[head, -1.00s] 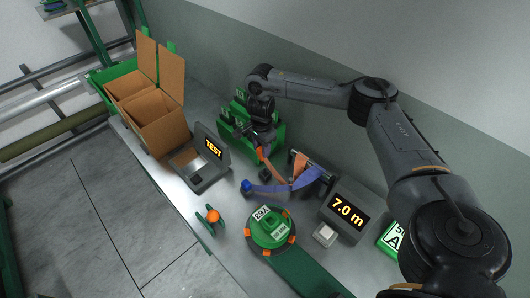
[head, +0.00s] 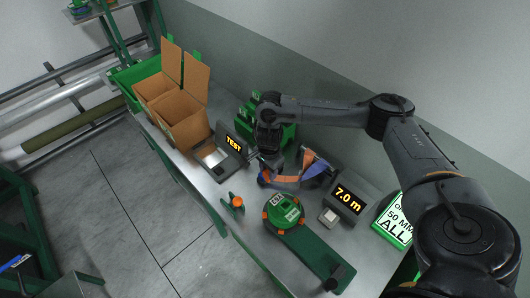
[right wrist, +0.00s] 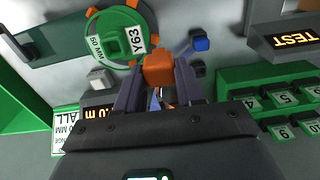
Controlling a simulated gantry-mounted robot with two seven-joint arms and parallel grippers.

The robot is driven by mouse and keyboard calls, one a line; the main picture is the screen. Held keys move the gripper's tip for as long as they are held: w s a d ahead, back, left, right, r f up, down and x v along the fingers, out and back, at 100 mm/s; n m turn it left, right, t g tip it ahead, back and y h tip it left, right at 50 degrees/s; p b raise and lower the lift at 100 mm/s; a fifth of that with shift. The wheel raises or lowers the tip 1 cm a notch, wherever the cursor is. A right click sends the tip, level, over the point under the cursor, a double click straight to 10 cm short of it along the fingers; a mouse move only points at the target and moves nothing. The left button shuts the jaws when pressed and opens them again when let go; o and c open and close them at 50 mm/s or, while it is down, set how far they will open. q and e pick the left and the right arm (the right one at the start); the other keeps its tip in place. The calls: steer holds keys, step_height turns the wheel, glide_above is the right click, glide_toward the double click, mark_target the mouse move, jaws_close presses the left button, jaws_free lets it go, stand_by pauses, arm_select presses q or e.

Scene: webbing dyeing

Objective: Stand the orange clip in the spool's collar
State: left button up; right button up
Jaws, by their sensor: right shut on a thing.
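My right gripper (head: 267,165) is shut on the orange clip (right wrist: 158,69), which shows as an orange block between the fingertips in the right wrist view. In the head view the clip is hard to tell from the webbing behind it. The green spool (head: 284,210) lies flat on the bench, with several orange pieces around its rim and a white label on top. It also shows in the right wrist view (right wrist: 120,36), beyond the held clip, with a square raised green part at its middle. The clip appears apart from the spool. My left gripper is not in view.
A "7.0 m" display (head: 347,200) stands right of the spool, the "TEST" device (head: 232,147) left. A green stand with an orange ball (head: 237,202) is near the front edge. Green numbered bins stand behind.

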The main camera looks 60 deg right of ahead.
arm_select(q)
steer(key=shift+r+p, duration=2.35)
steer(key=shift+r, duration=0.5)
arm_select(e)
steer(key=shift+s+a+f, duration=0.6)
steer(key=shift+s+a, duration=0.25)
steer(key=shift+s, duration=3.6)
steer(key=shift+f+b, duration=1.45)
steer(key=shift+f, duration=1)
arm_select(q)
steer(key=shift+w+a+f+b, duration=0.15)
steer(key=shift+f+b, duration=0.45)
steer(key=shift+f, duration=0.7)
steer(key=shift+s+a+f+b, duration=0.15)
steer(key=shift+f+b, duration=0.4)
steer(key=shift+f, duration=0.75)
arm_select(e)
steer(key=shift+f, duration=1)
steer(key=o, duration=1.1)
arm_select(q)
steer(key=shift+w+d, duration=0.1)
